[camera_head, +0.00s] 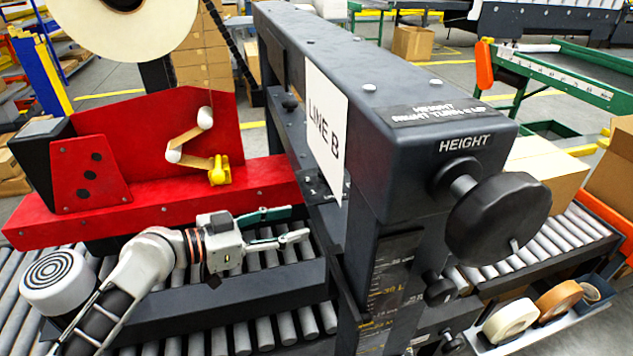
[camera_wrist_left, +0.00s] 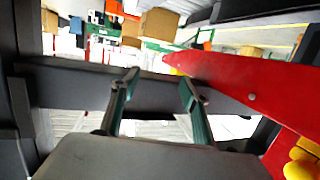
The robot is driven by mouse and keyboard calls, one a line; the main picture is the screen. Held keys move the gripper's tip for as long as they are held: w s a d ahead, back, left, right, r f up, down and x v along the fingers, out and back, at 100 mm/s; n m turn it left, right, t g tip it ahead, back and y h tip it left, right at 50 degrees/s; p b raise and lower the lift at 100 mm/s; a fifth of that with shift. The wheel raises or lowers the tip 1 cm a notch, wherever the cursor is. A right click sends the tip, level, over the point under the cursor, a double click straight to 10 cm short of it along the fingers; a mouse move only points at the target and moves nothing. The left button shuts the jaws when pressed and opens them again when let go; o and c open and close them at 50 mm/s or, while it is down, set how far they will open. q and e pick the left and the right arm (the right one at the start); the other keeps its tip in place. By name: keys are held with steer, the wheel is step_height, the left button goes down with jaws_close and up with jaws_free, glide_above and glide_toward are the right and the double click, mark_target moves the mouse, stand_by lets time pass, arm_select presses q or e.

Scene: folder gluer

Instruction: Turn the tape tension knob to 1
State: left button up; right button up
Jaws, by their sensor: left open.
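A yellow knob-like part (camera_head: 219,171) sits on the red tape head (camera_head: 150,165), at the lower end of the tape path. I cannot read any scale or number beside it. A yellow part also shows at the lower right edge of the left wrist view (camera_wrist_left: 302,162), on the red body (camera_wrist_left: 240,85). My left gripper (camera_head: 299,222) is open and empty, to the right of and below the yellow part and apart from it. Its two green-sided fingers point right, toward the dark column. In the left wrist view the fingers (camera_wrist_left: 158,80) have nothing between them. My right gripper is not seen.
A large dark HEIGHT knob (camera_head: 498,220) projects from the dark column (camera_head: 400,110), which bears a LINE B sign (camera_head: 326,125). A tape roll (camera_head: 125,20) hangs above the red head. Rollers (camera_head: 265,335) lie below my left arm. Spare tape rolls (camera_head: 510,320) stand at the lower right.

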mark_target(316, 186)
arm_select(q)
step_height(316, 186, up, 11)
steer(key=a+m+g+h+b, duration=0.1)
steer(key=m+g+h+b, duration=0.1)
steer(key=m+h, duration=0.15)
steer(key=shift+n, duration=0.35)
steer(key=p+x, duration=0.2)
steer(key=x, duration=0.4)
steer(key=shift+w+r, duration=0.1)
steer(key=shift+w, duration=0.1)
steer(key=shift+w+d, duration=0.25)
steer(key=shift+d, duration=0.4)
